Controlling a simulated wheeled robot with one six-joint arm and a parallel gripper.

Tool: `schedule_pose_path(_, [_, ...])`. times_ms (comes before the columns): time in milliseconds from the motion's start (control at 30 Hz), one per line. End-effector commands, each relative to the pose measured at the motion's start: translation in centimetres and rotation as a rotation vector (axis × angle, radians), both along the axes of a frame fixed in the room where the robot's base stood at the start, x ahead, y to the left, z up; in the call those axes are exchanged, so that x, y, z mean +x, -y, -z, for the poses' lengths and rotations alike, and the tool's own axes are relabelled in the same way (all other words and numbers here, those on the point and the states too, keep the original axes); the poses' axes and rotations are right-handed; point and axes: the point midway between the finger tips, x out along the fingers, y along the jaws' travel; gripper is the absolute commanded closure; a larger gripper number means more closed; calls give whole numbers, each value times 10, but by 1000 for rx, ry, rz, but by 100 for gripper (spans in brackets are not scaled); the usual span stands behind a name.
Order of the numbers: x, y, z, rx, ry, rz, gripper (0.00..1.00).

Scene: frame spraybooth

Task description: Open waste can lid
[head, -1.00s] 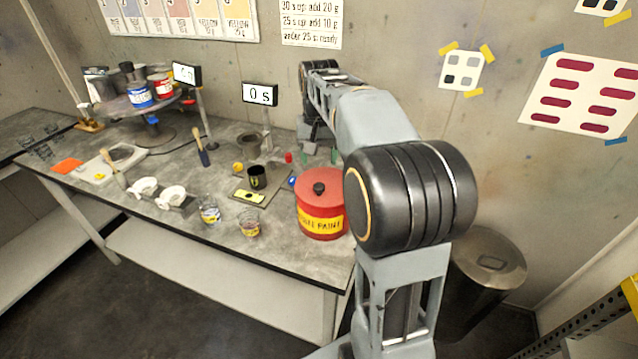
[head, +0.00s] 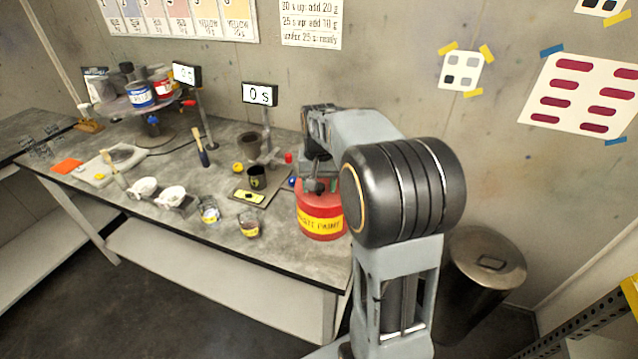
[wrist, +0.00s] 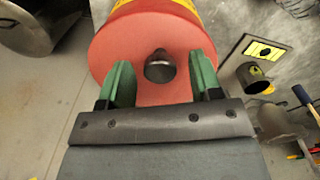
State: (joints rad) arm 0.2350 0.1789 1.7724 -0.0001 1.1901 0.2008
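The red waste can (head: 321,224) with a yellow paint label stands at the table's right front, partly hidden by my arm in the head view. Its red lid (wrist: 135,38) is on it and fills the upper middle of the wrist view. The dark round knob (wrist: 159,67) stands at the lid's centre. My gripper (wrist: 160,76) is open, with one green finger on each side of the knob and a gap to it on both sides. I cannot tell how far the fingertips are above the lid.
A black cup (head: 257,177) and a yellow-marked plate (head: 250,196) lie left of the can. A timer display (head: 259,94) is behind. A metal bin (head: 487,262) stands on the floor at right.

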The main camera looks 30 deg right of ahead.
Motion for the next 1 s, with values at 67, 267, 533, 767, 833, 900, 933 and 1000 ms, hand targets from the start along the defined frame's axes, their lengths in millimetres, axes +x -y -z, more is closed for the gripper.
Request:
schedule_pose_path(67, [0, 0, 0, 0, 0, 0, 49])
schedule_pose_path(267, [0, 0, 0, 0, 0, 0, 68])
schedule_pose_path(533, [0, 0, 0, 0, 0, 0, 94])
schedule_pose_path(767, [0, 0, -1, 0, 0, 0, 100])
schedule_pose_path(833, [0, -1, -2, 4, -4, -2, 100])
schedule_pose_path(900, [1, -3, -5, 14, -12, -7, 100])
schedule_pose_path(933, [1, -4, -6, 20, -18, -9, 100])
schedule_pose_path(1000, [3, -7, -11, 39, -36, -20, 100])
